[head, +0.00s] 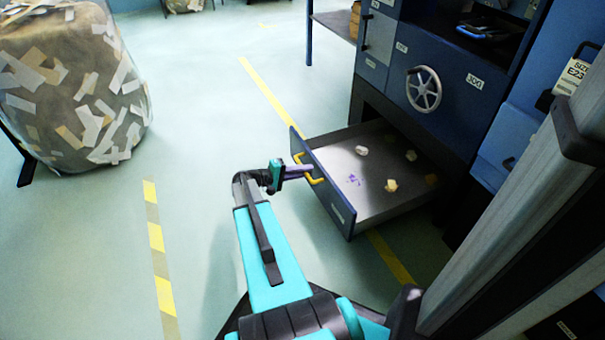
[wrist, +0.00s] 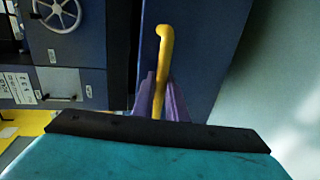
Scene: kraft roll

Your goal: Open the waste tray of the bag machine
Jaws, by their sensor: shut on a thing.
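The waste tray (head: 350,175) is a dark blue drawer low in the bag machine (head: 440,85). It stands pulled well out, and its grey floor shows with several small scraps on it. Its yellow handle (head: 314,181) is on the front panel. My gripper (head: 308,172) is at the handle, its purple fingers shut on it. In the wrist view the handle (wrist: 164,60) rises from between the two fingers (wrist: 160,98), in front of the blue panel (wrist: 205,50). The back of the tray is hidden inside the machine.
A handwheel (head: 424,90) is on the machine above the tray. A large paper-covered roll (head: 75,85) stands at the left. Yellow floor stripes (head: 155,240) run across the pale floor. The floor between roll and tray is clear.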

